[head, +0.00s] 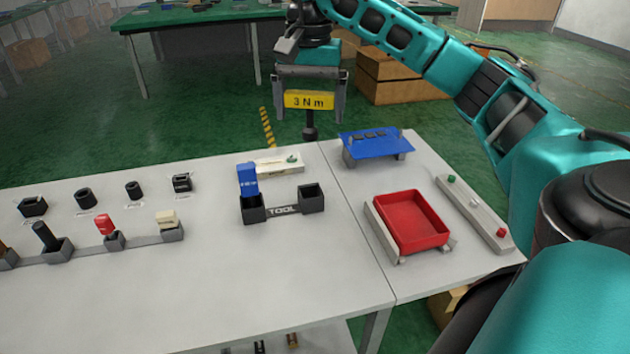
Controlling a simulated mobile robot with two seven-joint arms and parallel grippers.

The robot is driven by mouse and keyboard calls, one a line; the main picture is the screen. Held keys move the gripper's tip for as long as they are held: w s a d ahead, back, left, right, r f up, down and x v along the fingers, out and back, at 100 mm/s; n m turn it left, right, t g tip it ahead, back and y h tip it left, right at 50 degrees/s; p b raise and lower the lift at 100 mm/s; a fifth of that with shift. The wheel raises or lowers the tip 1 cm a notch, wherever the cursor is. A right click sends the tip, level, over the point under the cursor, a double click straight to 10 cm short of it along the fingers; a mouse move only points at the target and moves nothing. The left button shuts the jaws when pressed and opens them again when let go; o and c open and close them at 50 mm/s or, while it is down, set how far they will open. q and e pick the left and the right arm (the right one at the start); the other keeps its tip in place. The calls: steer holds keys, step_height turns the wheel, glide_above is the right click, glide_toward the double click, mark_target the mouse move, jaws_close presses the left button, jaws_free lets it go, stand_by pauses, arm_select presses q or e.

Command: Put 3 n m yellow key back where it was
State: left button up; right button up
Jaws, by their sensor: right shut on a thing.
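The yellow key (309,100) is labelled "3 N m" and hangs upright with its dark shaft and round end pointing down. My right gripper (310,112) is shut on it, with a finger at either side. It holds the key in the air, beyond the table's far edge in the picture. The dark tool holder (284,210), marked "TOOL", stands on the table below it. A blue key (248,181) stands in the holder's left socket. The right socket (311,196) looks empty. My left gripper is out of view.
A white block (279,164) lies behind the holder. A blue stand (375,144), a red tray (411,220) and a button bar (473,212) are to the right. A rack (87,247) with several tools is at left. The table's front middle is clear.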

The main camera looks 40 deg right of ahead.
mark_target(310, 129)
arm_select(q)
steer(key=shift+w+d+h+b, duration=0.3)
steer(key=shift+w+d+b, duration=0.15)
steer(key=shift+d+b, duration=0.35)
arm_select(e)
steer(key=shift+f, duration=8.15)
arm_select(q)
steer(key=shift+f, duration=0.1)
arm_select(e)
steer(key=shift+f, duration=0.1)
steer(key=o, duration=0.9)
steer(key=shift+f, duration=0.1)
steer(key=shift+o, duration=0.6)
steer(key=shift+r, duration=0.25)
step_height(310, 129, up, 11)
steer(key=shift+r+p, duration=0.15)
steer(key=shift+p, duration=0.5)
steer(key=shift+r, duration=0.35)
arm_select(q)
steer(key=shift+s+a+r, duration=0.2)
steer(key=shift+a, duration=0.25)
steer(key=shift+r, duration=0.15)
